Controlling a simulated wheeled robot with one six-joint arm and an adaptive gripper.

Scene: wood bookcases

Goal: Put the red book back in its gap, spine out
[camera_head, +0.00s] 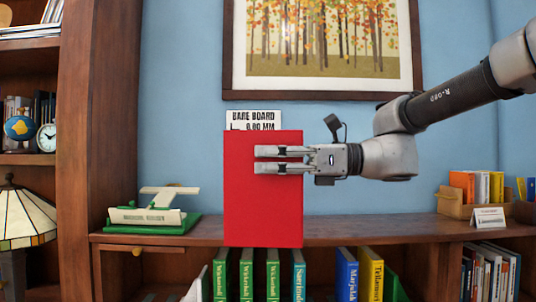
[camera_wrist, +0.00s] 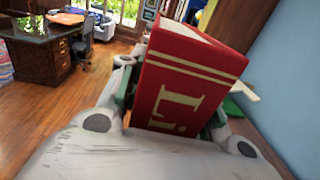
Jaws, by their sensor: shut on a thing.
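The red book (camera_head: 262,210) is held upright in front of the low bookcase, its plain cover toward the head camera. My gripper (camera_head: 258,160) comes from the right and is shut on it, its two fingers lying across the upper part of the cover. In the wrist view, the book (camera_wrist: 185,85) shows its red spine with gold bands and large letters "Li", and pale page edges on top. On the lower shelf, a dark gap (camera_head: 320,278) shows between a teal book (camera_head: 299,276) and a blue book (camera_head: 346,277). The book's lower end overlaps the shelf-top edge in view.
A white-and-green device (camera_head: 150,217) sits on the top (camera_head: 400,228). A "BARE BOARD" sign (camera_head: 253,119) shows behind the red book. A lamp (camera_head: 25,215) is far left.

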